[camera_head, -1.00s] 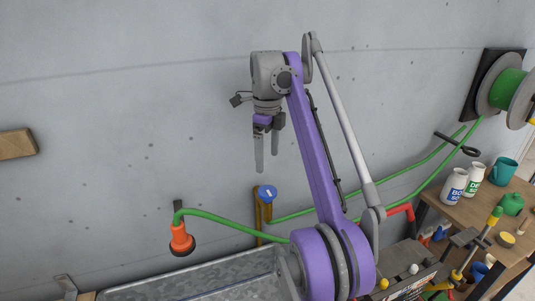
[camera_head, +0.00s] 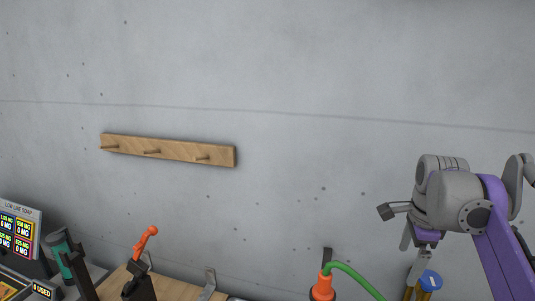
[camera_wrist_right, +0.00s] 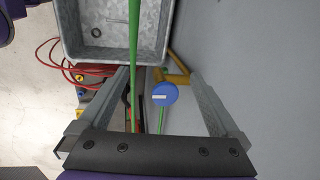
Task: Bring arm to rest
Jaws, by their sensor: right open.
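My right arm, purple and grey, stands at the right of the head view. My right gripper (camera_head: 416,257) hangs fingers down in front of the grey wall, near the blue-handled tap (camera_head: 429,281). In the right wrist view the two metal fingers of the right gripper (camera_wrist_right: 160,88) are spread wide. No object is held between them. The tap's blue handle (camera_wrist_right: 165,94) and a green hose (camera_wrist_right: 134,60) show beyond the gap, and I cannot tell their exact distance. My left gripper is not in view.
A wooden peg rail (camera_head: 170,151) is on the wall. An orange hose nozzle (camera_head: 323,285) is left of the gripper. A display panel (camera_head: 18,233) and an orange-handled tool (camera_head: 145,241) stand lower left. A metal trough (camera_wrist_right: 118,50) and red cord (camera_wrist_right: 55,68) show below the wrist.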

